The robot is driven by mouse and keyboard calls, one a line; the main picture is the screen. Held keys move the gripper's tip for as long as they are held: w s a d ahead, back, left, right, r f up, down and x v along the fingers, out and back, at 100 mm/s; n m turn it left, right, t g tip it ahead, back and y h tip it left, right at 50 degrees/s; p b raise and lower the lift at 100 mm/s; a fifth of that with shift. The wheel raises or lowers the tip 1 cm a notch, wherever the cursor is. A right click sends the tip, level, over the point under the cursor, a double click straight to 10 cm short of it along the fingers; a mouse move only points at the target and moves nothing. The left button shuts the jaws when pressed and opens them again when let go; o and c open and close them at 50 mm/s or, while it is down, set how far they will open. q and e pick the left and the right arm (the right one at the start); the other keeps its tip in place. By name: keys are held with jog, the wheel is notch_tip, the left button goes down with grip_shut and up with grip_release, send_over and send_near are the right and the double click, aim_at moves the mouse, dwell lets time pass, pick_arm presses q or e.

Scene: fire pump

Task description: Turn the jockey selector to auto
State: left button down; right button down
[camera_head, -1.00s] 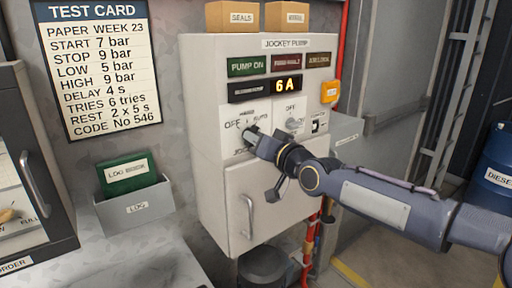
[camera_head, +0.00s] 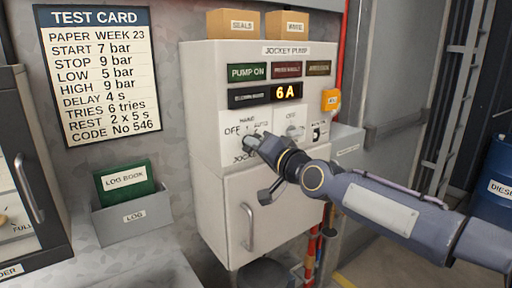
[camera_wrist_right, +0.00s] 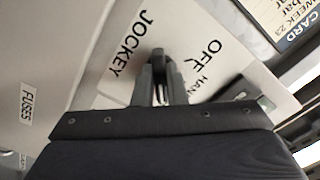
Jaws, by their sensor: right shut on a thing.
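The jockey pump panel (camera_head: 262,150) is a pale cabinet on the wall. Its jockey selector (camera_wrist_right: 158,58) is a dark knob on a white plate, with OFF and HAND lettering beside it in the right wrist view. In the head view the plate reads HAND, OFF and AUTO, and the selector is mostly hidden by my right gripper (camera_head: 250,141). My right gripper is shut on the selector, and its fingers also show in the right wrist view (camera_wrist_right: 160,88). The knob's exact pointing direction cannot be told. My left gripper is not in view.
A second knob (camera_head: 294,133) sits right of the selector. The cabinet door handle (camera_head: 247,227) sticks out below. A log book holder (camera_head: 134,218) stands at the left, and a blue barrel (camera_head: 496,180) at the right.

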jog(key=c, duration=1.5)
grip_release()
jog(key=shift+o, duration=0.2)
jog(key=b+v, duration=0.5)
jog(key=v, duration=0.2)
jog(key=shift+s+d, duration=0.2)
jog(key=shift+s, duration=0.15)
